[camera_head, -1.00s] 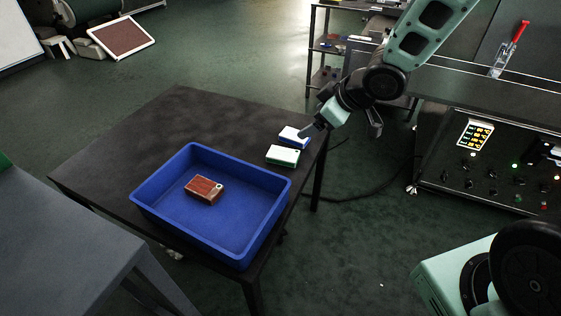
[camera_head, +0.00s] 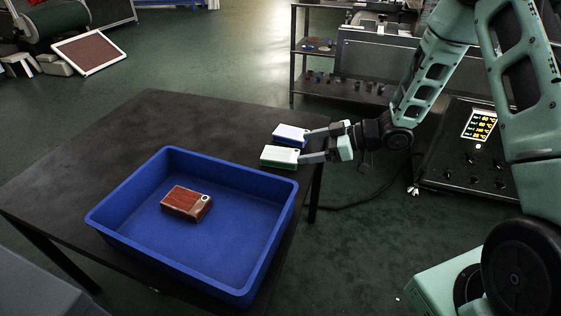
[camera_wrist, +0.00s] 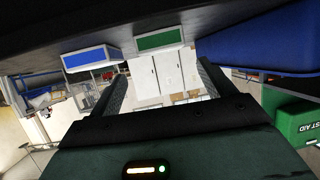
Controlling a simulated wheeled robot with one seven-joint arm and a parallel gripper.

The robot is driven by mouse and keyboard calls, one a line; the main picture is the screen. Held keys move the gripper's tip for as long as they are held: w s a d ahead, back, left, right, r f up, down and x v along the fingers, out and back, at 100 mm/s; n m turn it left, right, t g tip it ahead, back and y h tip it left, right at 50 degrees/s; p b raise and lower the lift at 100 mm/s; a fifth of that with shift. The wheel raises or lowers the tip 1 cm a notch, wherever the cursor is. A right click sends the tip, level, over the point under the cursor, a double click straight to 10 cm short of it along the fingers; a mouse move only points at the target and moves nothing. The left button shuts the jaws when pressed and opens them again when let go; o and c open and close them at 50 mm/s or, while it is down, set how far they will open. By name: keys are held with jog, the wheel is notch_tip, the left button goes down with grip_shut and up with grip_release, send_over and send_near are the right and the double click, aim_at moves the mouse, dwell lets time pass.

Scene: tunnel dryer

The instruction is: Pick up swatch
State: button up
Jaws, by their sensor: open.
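Three block-like swatches show in the head view. A red-brown one (camera_head: 187,202) lies inside the blue tray (camera_head: 113,247). A white one with a green edge (camera_head: 279,156) and a white one with a blue edge (camera_head: 291,134) lie side by side near the table's right edge. My gripper (camera_head: 307,146) is open and level, its fingers pointing left at these two swatches. In the wrist view, the green edge (camera_wrist: 160,40) shows ahead between the spread fingers (camera_wrist: 160,72), and the blue edge (camera_wrist: 91,59) lies left of it. Contact at the fingertips cannot be told.
The dark table (camera_head: 190,112) has clear room behind the tray. The tray's raised wall stands close to the green-edged swatch; it also shows in the wrist view (camera_wrist: 265,45). A shelf rack (camera_head: 330,75) and a control panel (camera_head: 470,150) stand beyond the arm.

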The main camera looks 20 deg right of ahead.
aim_at(282, 154)
jog(key=x, duration=0.3)
jog(key=shift+w+a+f+b, duration=0.1)
jog(key=shift+a+f+b, duration=0.15)
jog(key=shift+b, duration=0.1)
jog(key=b+x, duration=0.1)
jog(key=x, duration=0.1)
jog(key=b+x, duration=0.1)
jog(key=x, duration=0.2)
jog(key=shift+s+a+f, duration=0.15)
jog(key=shift+s, duration=0.05)
jog(key=c, duration=1.1)
